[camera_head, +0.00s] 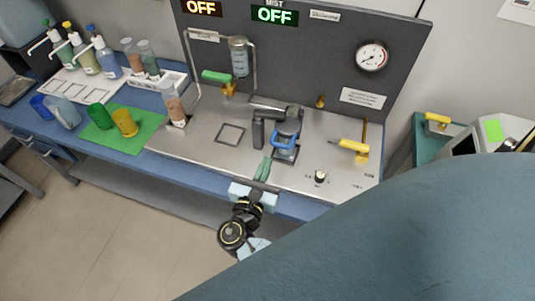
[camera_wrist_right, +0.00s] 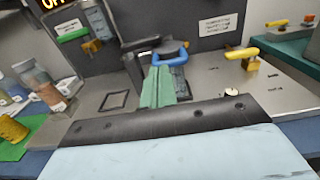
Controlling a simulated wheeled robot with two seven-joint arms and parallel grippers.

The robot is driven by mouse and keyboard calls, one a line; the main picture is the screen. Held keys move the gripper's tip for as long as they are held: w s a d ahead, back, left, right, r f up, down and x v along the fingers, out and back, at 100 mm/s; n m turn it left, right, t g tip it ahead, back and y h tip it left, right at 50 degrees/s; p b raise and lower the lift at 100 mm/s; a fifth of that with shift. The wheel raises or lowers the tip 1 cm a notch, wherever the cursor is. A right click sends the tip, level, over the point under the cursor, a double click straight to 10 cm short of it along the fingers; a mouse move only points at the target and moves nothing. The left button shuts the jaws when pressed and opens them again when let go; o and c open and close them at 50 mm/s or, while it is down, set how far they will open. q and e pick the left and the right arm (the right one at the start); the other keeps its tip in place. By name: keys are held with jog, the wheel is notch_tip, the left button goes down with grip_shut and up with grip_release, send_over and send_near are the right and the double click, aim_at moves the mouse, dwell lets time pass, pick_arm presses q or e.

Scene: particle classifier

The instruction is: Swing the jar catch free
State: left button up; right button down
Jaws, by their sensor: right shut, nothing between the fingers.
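A jar (camera_head: 288,123) stands in a dark holder on the steel worktop, near its middle. A bright blue catch (camera_head: 284,138) loops across the jar's front; it also shows in the right wrist view (camera_wrist_right: 171,56), just beyond my fingertips. My right gripper (camera_head: 263,168) has green fingers, shut together and empty. They point at the holder from the front edge, a little left of and nearer than the catch. In the right wrist view the fingers (camera_wrist_right: 158,86) overlap part of the holder, so I cannot tell whether they touch it. My left gripper is not in view.
A black upright clamp arm (camera_head: 258,130) stands left of the jar. A yellow-handled valve (camera_head: 352,147) and small knob (camera_head: 320,176) are to the right. A square outline (camera_head: 230,134) and a bottle (camera_head: 174,104) are to the left. The grey panel (camera_head: 310,55) rises behind.

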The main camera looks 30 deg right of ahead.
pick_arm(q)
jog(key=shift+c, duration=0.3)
